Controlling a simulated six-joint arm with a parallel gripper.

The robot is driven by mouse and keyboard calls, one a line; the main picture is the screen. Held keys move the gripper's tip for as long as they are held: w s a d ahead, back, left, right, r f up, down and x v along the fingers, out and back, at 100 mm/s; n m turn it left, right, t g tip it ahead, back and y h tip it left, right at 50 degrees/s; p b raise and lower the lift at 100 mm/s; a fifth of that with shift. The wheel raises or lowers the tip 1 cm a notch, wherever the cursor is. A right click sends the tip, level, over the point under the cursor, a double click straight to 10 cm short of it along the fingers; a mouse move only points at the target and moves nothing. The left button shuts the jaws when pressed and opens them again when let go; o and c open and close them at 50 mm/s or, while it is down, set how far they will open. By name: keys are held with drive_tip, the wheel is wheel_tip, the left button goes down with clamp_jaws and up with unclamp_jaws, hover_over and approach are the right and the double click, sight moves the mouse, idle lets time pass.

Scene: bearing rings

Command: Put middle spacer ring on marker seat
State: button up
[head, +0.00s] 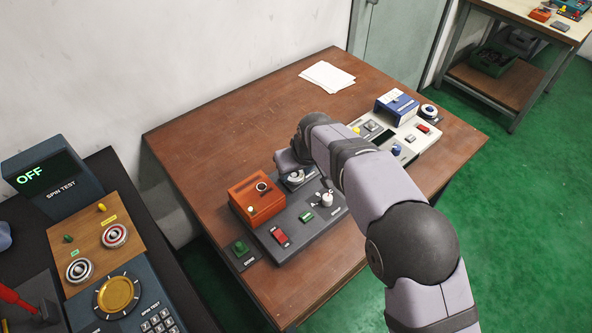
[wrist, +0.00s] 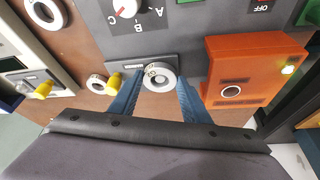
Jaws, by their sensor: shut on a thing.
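My gripper (wrist: 158,82) has its two blue fingers on either side of a pale grey ring (wrist: 160,76) with a dark centre, and it is shut on this ring. The ring is at a grey plate beside the orange box (wrist: 250,70); whether it rests there or is lifted, I cannot tell. In the head view the ring (head: 295,177) shows below my gripper, whose fingers are hidden. A smaller pale ring (wrist: 97,84) lies to the left, beside a yellow peg (wrist: 113,83). I cannot tell for certain which ring is the middle spacer or which spot is the marker seat.
A dark panel (head: 300,235) has a rotary knob (head: 326,200), a red switch (head: 280,238) and the orange box (head: 257,198). A white panel (head: 425,145) with a blue box (head: 397,106) stands to the right. The table's (head: 220,120) back left is clear.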

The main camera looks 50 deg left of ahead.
idle(0.4)
drive_tip(key=o, duration=1.3)
drive_tip(key=shift+r+p, duration=3)
drive_tip(key=shift+r, duration=0.75)
